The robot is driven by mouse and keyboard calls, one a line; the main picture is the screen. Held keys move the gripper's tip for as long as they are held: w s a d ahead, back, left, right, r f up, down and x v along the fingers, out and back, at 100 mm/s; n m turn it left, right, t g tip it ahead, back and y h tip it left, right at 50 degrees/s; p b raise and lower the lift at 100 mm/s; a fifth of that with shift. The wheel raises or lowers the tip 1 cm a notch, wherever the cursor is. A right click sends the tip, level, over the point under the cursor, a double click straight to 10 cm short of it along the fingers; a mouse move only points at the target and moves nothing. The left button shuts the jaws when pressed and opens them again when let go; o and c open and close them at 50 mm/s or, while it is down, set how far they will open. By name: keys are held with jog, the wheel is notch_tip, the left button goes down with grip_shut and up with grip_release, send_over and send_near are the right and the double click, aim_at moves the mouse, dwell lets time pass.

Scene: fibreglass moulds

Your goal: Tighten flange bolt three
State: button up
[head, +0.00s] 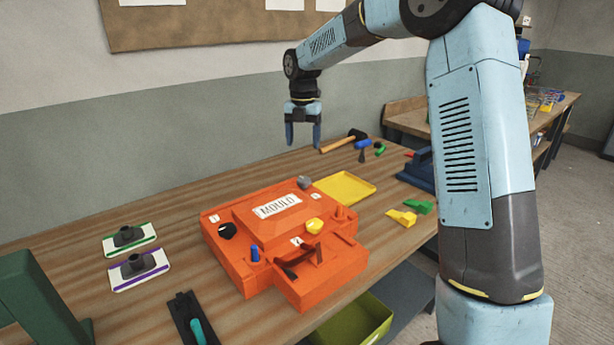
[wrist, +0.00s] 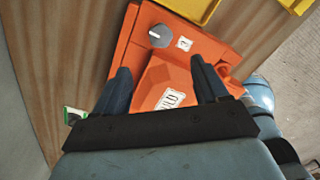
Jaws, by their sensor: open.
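The orange mould (head: 245,275) lies on the wooden bench, with a raised block labelled MOULD. Its flange carries a black knob (head: 227,230) at left, a grey knob (head: 304,182) at the back and a yellow knob (head: 314,226) at right. A blue peg (head: 254,254) and a dark handle (head: 300,262) are at the front. My gripper (head: 303,143) is open and empty, pointing down, above and behind the mould. In the wrist view, the grey knob (wrist: 160,36) shows beyond my fingertips (wrist: 160,70).
A yellow tray (head: 345,188) lies behind the mould, near a mallet (head: 345,141). Two sanding-pad tools (head: 138,268) lie at left, a dark tool with a teal handle (head: 188,318) in front. Yellow and green clips (head: 403,216) lie at right. The bench's back left is clear.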

aim_at(304, 179)
notch_tip(304, 179, down, 12)
jog(key=shift+f, duration=0.25)
dwell(0.4)
jog(key=c, duration=1)
jog(key=shift+d, duration=0.25)
jog(key=shift+c, duration=0.3)
jog(key=shift+a, duration=0.15)
